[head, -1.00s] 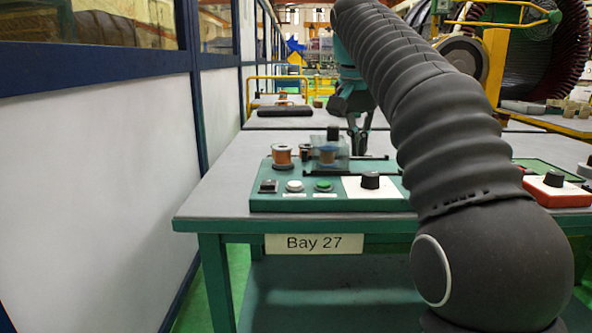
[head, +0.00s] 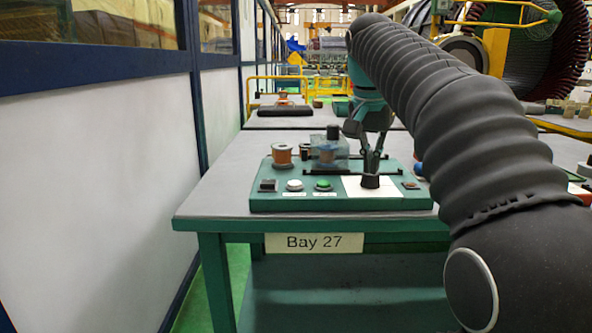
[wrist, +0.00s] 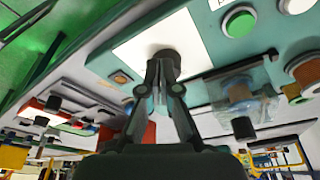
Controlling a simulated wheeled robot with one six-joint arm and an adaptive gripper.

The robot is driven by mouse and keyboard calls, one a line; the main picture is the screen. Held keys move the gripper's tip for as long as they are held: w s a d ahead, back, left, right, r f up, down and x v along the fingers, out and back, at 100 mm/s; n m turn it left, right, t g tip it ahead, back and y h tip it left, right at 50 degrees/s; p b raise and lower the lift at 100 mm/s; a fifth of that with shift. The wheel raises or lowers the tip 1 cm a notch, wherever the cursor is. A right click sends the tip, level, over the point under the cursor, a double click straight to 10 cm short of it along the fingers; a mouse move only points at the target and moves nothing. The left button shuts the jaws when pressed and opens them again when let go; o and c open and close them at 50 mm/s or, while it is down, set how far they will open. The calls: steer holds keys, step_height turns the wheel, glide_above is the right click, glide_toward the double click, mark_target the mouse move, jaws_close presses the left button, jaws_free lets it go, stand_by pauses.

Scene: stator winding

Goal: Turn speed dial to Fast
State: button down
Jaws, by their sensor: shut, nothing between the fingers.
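The speed dial is a short black knob (head: 370,181) on a white plate (head: 353,190) at the front of the green control panel. My gripper (head: 371,166) points down right above or against the knob in the head view. The wrist view shows the knob (wrist: 166,54) just beyond my fingertips (wrist: 161,72). The fingers are close together and shut, with nothing held between them. I cannot tell whether the fingertips touch the knob. The dial's marks and pointer cannot be read.
The panel also carries a white button (head: 294,185), a green button (head: 323,185), a black switch (head: 268,185), a copper spool (head: 282,155) and a clear-covered winding unit (head: 328,152). The grey table (head: 230,178) is free to the panel's left. A blue-framed wall stands at left.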

steer(key=shift+s+b+x, duration=0.25)
steer(key=shift+b+x, duration=0.35)
steer(key=shift+x, duration=0.65)
steer(key=shift+w+a, duration=0.1)
steer(key=shift+w, duration=0.05)
steer(key=shift+w+a+p, duration=0.15)
steer(key=shift+a+p, duration=0.2)
steer(key=shift+p, duration=0.85)
steer(key=shift+a, duration=0.1)
steer(key=shift+s+a+f, duration=0.1)
steer(key=shift+s, duration=0.15)
steer(key=w+v, duration=0.1)
steer(key=v, duration=0.5)
steer(key=shift+d, duration=0.3)
